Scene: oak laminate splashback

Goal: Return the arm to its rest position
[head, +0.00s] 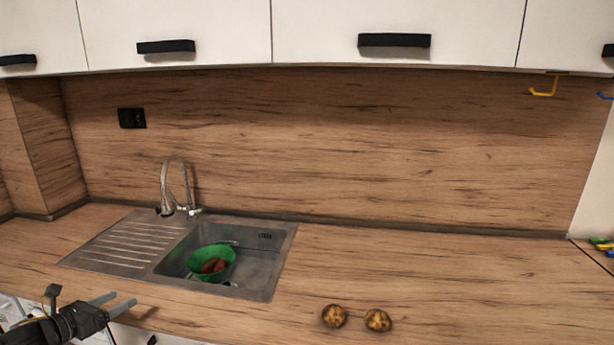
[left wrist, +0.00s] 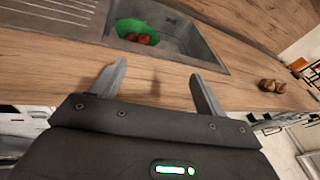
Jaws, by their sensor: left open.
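My left gripper (head: 113,304) is at the lower left of the head view, in front of the counter's front edge near the sink. Its two grey fingers are apart with nothing between them. In the left wrist view the open fingers (left wrist: 158,88) point toward the counter and sink, and the space between them is empty. My right gripper is not in view.
A steel sink (head: 283,254) with a tap (head: 164,188) holds a green colander (head: 225,272) with reddish-brown items (head: 214,265) in it. Two brown round items (head: 334,316) (head: 378,320) lie on the counter (head: 450,285). White cabinets (head: 330,18) hang above.

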